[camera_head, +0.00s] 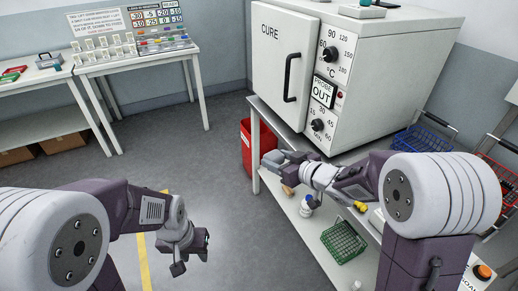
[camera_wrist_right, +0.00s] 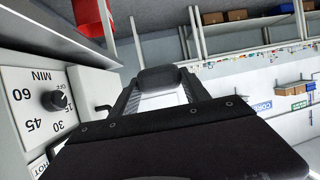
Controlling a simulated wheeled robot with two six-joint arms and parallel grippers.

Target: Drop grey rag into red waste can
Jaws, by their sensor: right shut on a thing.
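The red waste can (camera_head: 246,146) stands on the floor at the left end of the oven bench, partly hidden behind the bench leg. Part of it shows at the top of the right wrist view (camera_wrist_right: 92,14). My right gripper (camera_head: 272,159) is shut at the bench's left end, just right of the can in the picture. A dark grey piece (camera_wrist_right: 162,78) sits between its fingertips in the right wrist view and looks like the grey rag. My left gripper (camera_head: 192,258) is empty above the floor, its fingers apart.
A white curing oven (camera_head: 283,54) stands on the bench above my right arm. A green basket (camera_head: 343,241) and small bottles are on the lower shelf. A blue basket (camera_head: 424,141) is at the right. Open floor lies left of the can.

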